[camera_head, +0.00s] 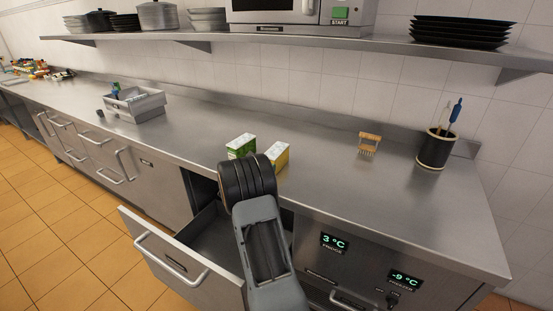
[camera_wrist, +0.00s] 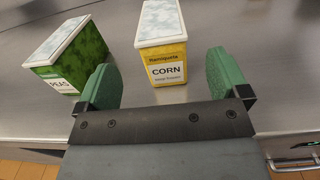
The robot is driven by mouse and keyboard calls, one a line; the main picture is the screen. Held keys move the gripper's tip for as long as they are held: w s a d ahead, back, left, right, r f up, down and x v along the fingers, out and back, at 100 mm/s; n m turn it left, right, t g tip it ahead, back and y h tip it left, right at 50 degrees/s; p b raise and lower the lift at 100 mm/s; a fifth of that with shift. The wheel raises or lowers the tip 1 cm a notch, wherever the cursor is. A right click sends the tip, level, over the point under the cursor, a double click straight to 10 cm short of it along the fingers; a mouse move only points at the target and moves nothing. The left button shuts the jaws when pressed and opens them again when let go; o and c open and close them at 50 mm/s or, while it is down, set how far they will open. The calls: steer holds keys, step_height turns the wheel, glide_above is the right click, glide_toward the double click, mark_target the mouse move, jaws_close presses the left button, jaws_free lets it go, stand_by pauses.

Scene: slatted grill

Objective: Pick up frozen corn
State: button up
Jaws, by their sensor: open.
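The frozen corn is a yellow box (camera_wrist: 162,55) with a white top, labelled CORN, standing upright on the steel counter. In the head view the corn box (camera_head: 278,156) is partly hidden behind my arm. My gripper (camera_wrist: 168,85) is open, with its two green fingers apart. The corn box stands just beyond the fingertips, roughly between them, and is not held. In the head view my fingers are hidden behind my own wrist.
A green PEAS box (camera_wrist: 68,58) stands close left of the corn. An open drawer (camera_head: 180,262) juts out below the counter (camera_head: 330,190). A grey bin (camera_head: 135,104) stands left; a wooden-handled brush (camera_head: 369,143) and black utensil pot (camera_head: 435,150) stand right. A shelf (camera_head: 340,45) overhangs behind.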

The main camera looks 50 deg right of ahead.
mark_target(272, 154)
steer(key=shift+p+x, duration=1.1)
steer(key=shift+x, duration=3.35)
steer(key=shift+c, duration=0.3)
steer(key=c, duration=1.2)
steer(key=shift+c, duration=0.5)
steer(key=shift+r, duration=0.1)
steer(key=shift+r, duration=0.55)
steer(key=s+a+r+b, duration=0.4)
steer(key=s+a+r, duration=0.5)
steer(key=s+r, duration=0.2)
steer(key=shift+r, duration=0.4)
